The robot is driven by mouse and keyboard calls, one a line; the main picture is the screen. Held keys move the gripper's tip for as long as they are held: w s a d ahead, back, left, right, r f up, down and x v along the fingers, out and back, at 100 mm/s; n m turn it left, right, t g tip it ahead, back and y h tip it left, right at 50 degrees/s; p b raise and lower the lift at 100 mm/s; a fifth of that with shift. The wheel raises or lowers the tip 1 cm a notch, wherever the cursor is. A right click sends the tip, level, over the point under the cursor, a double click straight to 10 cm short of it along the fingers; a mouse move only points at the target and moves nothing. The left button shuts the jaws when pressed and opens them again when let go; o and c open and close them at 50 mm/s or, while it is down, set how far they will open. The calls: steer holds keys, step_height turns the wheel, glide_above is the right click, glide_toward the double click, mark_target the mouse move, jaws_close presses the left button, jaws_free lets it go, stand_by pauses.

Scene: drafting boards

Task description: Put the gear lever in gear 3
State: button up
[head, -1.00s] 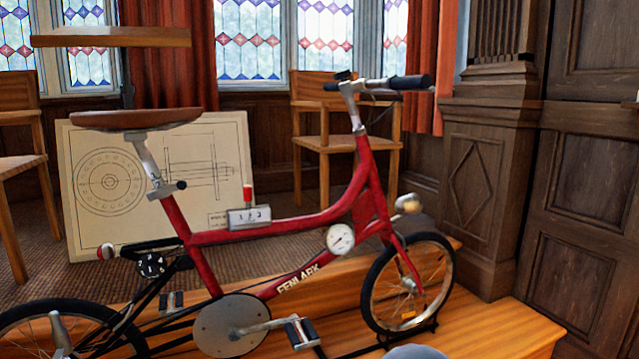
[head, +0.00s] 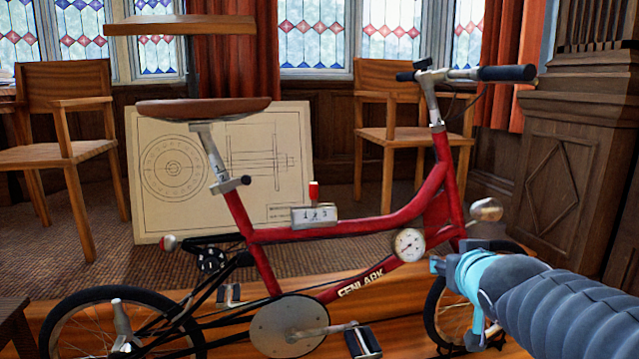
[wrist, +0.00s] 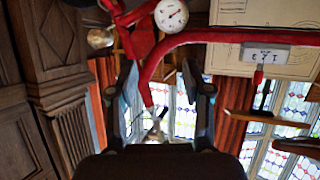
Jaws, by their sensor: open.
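The gear lever has a red knob (head: 314,191) and stands up from a small silver plate (head: 314,214) marked 1 2 3 on the red bicycle's frame tube. The knob is near the plate's middle, about over the 2. In the wrist view, which looks upside down, the lever's knob (wrist: 258,76) and plate (wrist: 266,53) lie at the upper right. My gripper (head: 456,300) is in front of the bicycle's front wheel, well right of and below the lever. Its two fingers (wrist: 160,80) are apart with nothing held between them.
The red bicycle (head: 330,233) carries a round dial (head: 409,245), a headlamp (head: 486,209) and handlebars (head: 507,73) near my arm's side. A drawing board (head: 290,150) and wooden chairs stand behind. A dark wood panel (head: 560,170) is at the right. Space above the lever looks clear.

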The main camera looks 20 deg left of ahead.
steer(key=w+a+r+n+t+y, duration=0.1)
steer(key=w+a+r+n+y, duration=0.3)
steer(key=a, duration=0.7)
steer(key=n+y, duration=0.2)
steer(key=y, duration=0.3)
glide_toward(316, 185)
steer(key=shift+g, duration=0.4)
steer(key=x, duration=0.5)
steer(key=p+x, duration=0.1)
steer(key=x, duration=0.5)
steer(key=shift+w+r, duration=0.1)
steer(key=shift+r, duration=0.15)
jaws_close()
